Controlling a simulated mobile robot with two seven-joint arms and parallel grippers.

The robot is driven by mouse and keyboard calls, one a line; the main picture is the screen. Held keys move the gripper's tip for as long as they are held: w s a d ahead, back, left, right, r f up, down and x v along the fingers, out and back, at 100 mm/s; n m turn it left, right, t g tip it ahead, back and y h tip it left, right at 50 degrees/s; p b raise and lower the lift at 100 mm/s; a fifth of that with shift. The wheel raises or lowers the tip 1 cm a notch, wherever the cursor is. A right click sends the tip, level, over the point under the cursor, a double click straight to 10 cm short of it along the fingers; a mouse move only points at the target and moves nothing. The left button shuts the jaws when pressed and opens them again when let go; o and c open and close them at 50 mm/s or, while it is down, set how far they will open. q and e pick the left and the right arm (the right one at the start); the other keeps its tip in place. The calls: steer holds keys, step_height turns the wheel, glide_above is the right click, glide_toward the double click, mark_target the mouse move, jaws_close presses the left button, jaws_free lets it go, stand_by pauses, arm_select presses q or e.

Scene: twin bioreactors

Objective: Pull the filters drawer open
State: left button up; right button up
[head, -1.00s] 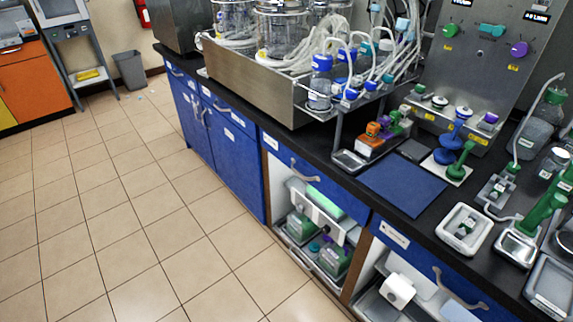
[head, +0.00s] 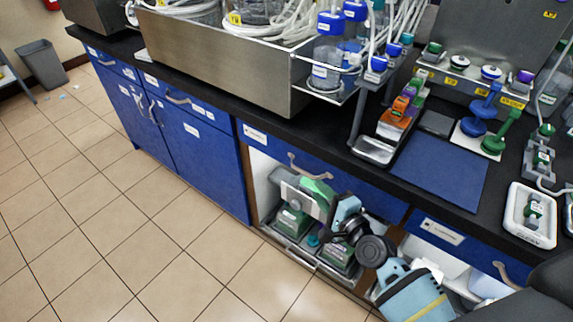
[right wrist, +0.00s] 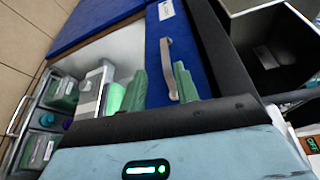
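A blue drawer (head: 365,187) with a curved grey handle (head: 310,170) and a white label (head: 255,134) sits under the black counter; the label is too small to read. My right gripper (head: 322,192) is just below and in front of this handle. In the right wrist view, its two green fingers (right wrist: 162,86) stand apart, and the handle (right wrist: 170,70) shows between them. I see no grip on the handle. The drawer front looks flush with the cabinet. My left gripper is not in view.
An open shelf with green-and-grey containers (head: 291,222) lies below the drawer. Another blue drawer (head: 462,247) with a handle is to the right. A blue mat (head: 440,172) and an orange rack (head: 396,120) stand on the counter above.

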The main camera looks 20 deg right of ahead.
mark_target(303, 171)
steer(key=shift+r+b+x, duration=0.2)
steer(key=shift+b+x, duration=0.1)
steer(key=shift+x, duration=1.85)
steer(key=shift+r+b+x, duration=0.15)
steer(key=shift+b+x, duration=0.1)
steer(key=shift+x, duration=1.95)
jaws_close()
